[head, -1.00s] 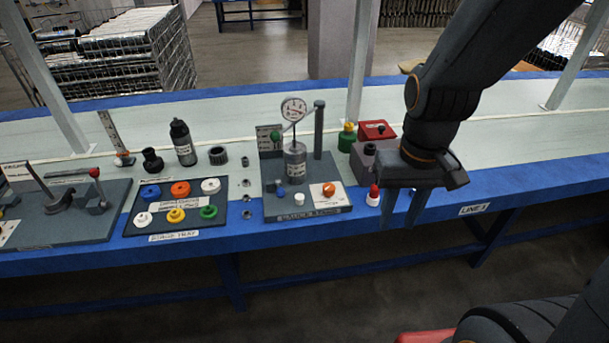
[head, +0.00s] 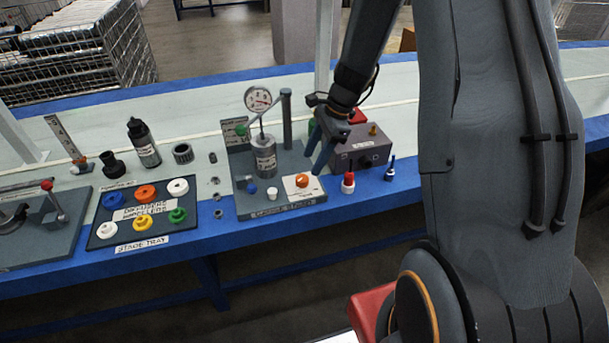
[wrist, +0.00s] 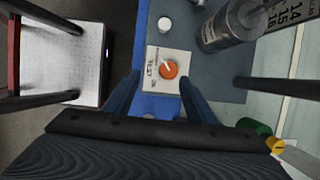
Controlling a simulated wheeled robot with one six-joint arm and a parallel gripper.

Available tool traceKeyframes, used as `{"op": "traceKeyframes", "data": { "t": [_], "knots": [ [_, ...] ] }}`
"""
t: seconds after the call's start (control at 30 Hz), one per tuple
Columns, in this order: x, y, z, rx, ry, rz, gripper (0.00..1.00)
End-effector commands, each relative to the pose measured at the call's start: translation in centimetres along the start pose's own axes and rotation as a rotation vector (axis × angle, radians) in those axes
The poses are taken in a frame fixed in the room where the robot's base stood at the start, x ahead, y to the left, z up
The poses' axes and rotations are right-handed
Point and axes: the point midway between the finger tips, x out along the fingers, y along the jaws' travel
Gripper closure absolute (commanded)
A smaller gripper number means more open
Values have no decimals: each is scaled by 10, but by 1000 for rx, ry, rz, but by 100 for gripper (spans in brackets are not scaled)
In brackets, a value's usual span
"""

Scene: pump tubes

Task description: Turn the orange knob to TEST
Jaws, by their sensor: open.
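The orange knob (head: 302,181) sits on a white label plate at the front right of the grey gauge stand (head: 290,207). In the wrist view the knob (wrist: 169,70) carries a white mark toward its upper left. The label (wrist: 150,72) reads TEST to the knob's left, with other small text around it. My gripper (head: 317,166) is open and empty, above and slightly right of the knob in the head view. In the wrist view the blue fingers of my gripper (wrist: 159,77) stand either side of the plate, with the knob between them, nearer the right finger. No contact shows.
A dial gauge (head: 258,99) and cylinder (head: 264,158) stand behind the knob. A white knob (head: 272,194) and blue knob (head: 252,188) are to its left. A grey box (head: 360,148) and red-topped bottle (head: 348,183) stand right. A tray of coloured handwheels (head: 118,241) lies left.

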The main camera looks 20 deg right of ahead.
Motion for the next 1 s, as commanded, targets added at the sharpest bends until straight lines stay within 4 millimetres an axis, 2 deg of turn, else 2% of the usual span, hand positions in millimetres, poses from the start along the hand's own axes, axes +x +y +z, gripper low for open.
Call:
{"op": "traceKeyframes", "data": {
  "t": [0.1,0.2,0.33,0.7,1.0],
  "knots": [
    [11,-15,-11,117,-26,-14,49],
    [17,-19,-13,158,-36,-18,49],
    [30,-20,-13,165,-38,-18,49],
    [82,-21,-11,162,-37,-18,49],
    [93,-22,-11,161,-36,-20,49]
  ]
}}
